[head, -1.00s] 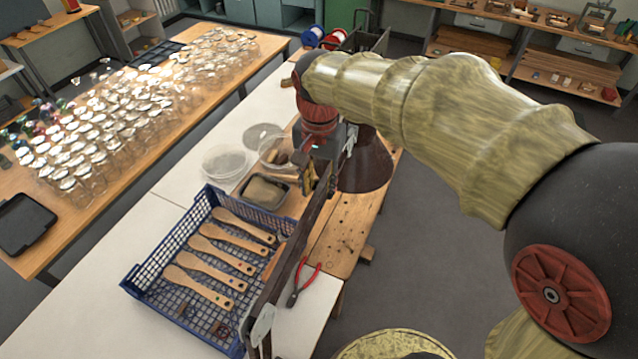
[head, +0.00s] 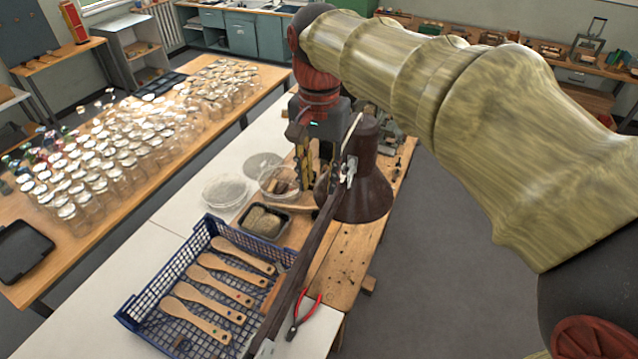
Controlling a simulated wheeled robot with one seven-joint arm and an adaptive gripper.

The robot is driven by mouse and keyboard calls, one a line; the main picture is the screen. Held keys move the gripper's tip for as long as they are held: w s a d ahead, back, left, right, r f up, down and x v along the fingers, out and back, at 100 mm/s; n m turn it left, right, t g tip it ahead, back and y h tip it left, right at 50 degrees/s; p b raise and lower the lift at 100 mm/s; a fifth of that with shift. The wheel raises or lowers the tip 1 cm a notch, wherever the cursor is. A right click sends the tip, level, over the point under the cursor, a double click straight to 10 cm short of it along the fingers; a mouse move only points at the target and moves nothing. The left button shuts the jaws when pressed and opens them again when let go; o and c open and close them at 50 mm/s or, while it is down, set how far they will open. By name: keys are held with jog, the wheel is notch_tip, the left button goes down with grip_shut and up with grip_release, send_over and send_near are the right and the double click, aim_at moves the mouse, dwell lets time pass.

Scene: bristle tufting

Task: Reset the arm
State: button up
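My arm reaches in from the right in the head view, and my gripper (head: 304,182) points down over the workbench. The gripper's dark body with a small green light shows at the end of the arm. Its fingers are small and partly lost against the things behind, so I cannot tell whether they are open or shut. I see nothing clearly held. Below and near the fingers are a clear round dish (head: 278,181) with small pieces in it and a dark tray (head: 264,222) with a tan clump.
A blue crate (head: 137,300) holds several wooden brush handles (head: 215,286). A dark brown lamp shade (head: 357,190) and its long dark arm stand close beside my gripper. Red-handled pliers (head: 304,312) lie in front. Glass jars (head: 115,150) crowd the left table. Grey floor is clear at right.

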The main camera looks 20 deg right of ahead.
jog(key=shift+f, duration=0.15)
jog(key=s+d+f+n+t+b, duration=0.2)
jog(key=s+f+b, duration=0.3)
jog(key=f+b, duration=0.2)
jog(key=s+d+f+n+t+b, duration=0.1)
jog(key=s+d+f+n+b, duration=0.1)
jog(key=s+f+b, duration=0.3)
jog(key=s+d+f+n+t+b, duration=0.1)
jog(key=s+f+b, duration=0.5)
jog(key=f, duration=1.1)
jog(key=n+t+b, duration=0.1)
jog(key=n+b, duration=0.1)
jog(key=b, duration=0.2)
jog(key=shift+d+f+t, duration=0.15)
jog(key=shift+d+t, duration=0.15)
jog(key=shift+d, duration=0.1)
jog(key=shift+s, duration=0.1)
